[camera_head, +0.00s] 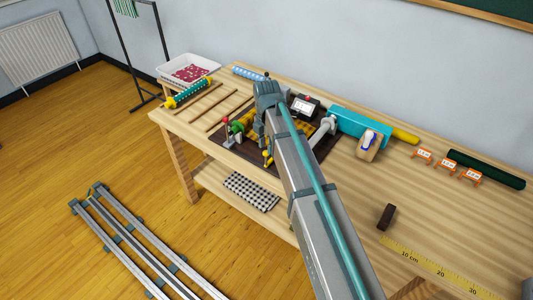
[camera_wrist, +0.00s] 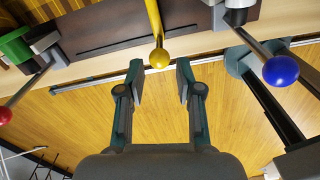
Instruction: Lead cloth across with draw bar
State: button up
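My gripper (camera_wrist: 160,80) is open in the wrist view, its two fingers apart and empty. A yellow bar ending in a yellow ball knob (camera_wrist: 159,58) points toward it; the knob lies just beyond the fingertips, about midway between them. I cannot tell whether this is the draw bar. A red ball knob (camera_wrist: 4,115) is at the left and a blue ball knob (camera_wrist: 281,71) at the right, each on a metal rod. In the head view, the machine (camera_head: 325,146) is partly behind my arm, which hides my fingers. A yellow patterned cloth-like piece (camera_head: 290,133) shows on it.
A white basket with red cloth (camera_head: 190,72) and a teal roller (camera_head: 187,93) are at the table's left. A teal housing (camera_head: 358,121), orange tags (camera_head: 447,163), a dark block (camera_head: 387,216) and a ruler (camera_head: 440,267) are right. Checked cloth (camera_head: 251,191) lies on the lower shelf.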

jog(key=shift+r, duration=2.75)
jog(key=shift+o, duration=0.4)
jog(key=shift+f, duration=0.1)
